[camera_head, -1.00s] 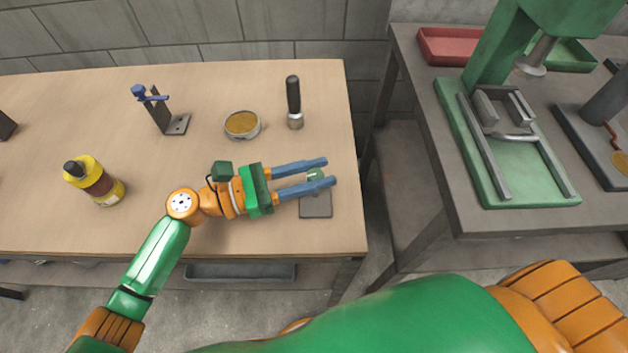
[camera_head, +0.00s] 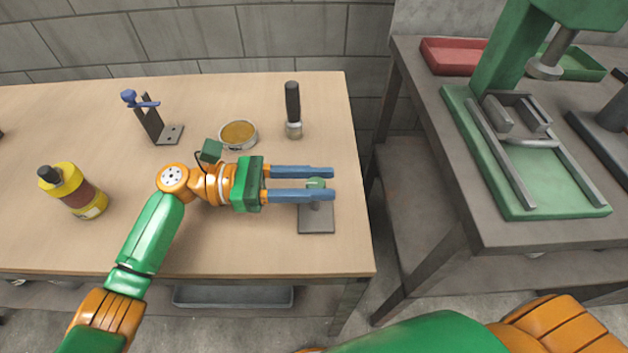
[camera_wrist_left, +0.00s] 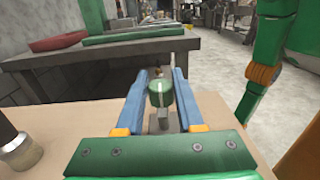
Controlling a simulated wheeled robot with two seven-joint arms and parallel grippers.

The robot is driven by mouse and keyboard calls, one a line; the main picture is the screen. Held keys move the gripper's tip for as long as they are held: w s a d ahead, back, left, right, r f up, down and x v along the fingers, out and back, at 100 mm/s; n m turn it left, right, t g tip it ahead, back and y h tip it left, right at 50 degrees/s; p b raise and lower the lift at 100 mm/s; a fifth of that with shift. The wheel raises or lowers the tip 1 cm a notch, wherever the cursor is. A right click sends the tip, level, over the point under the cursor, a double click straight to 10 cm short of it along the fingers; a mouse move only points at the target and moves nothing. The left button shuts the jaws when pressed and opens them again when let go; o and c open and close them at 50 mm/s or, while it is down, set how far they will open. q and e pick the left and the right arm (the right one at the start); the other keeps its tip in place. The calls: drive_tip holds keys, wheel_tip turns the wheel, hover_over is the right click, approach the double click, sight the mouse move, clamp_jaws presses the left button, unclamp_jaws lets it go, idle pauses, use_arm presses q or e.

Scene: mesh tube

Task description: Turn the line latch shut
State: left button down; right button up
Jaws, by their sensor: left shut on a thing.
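The line latch, a small green turning piece (camera_head: 316,183) on a grey post and flat grey base plate (camera_head: 317,218), stands near the right end of the wooden table. My left gripper (camera_head: 332,183) reaches it from the left with its two long blue fingers, one on each side of the green piece. The fingers partly hide the post in the head view. My right gripper is not in view.
A blue-handled bracket (camera_head: 150,120), a round tin (camera_head: 238,134) and a black-handled tool (camera_head: 293,112) stand behind the gripper. A yellow bottle (camera_head: 75,195) is at the left. A grey table (camera_head: 500,238) with a green press stands right, across a gap.

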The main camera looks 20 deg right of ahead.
use_arm(q)
drive_tip(key=c, duration=0.5)
unclamp_jaws()
drive_tip(key=shift+d, duration=0.15)
drive_tip(key=shift+c, duration=0.2)
drive_tip(key=b+v, duration=0.1)
drive_tip(key=v, duration=0.6)
drive_tip(key=shift+b, duration=0.3)
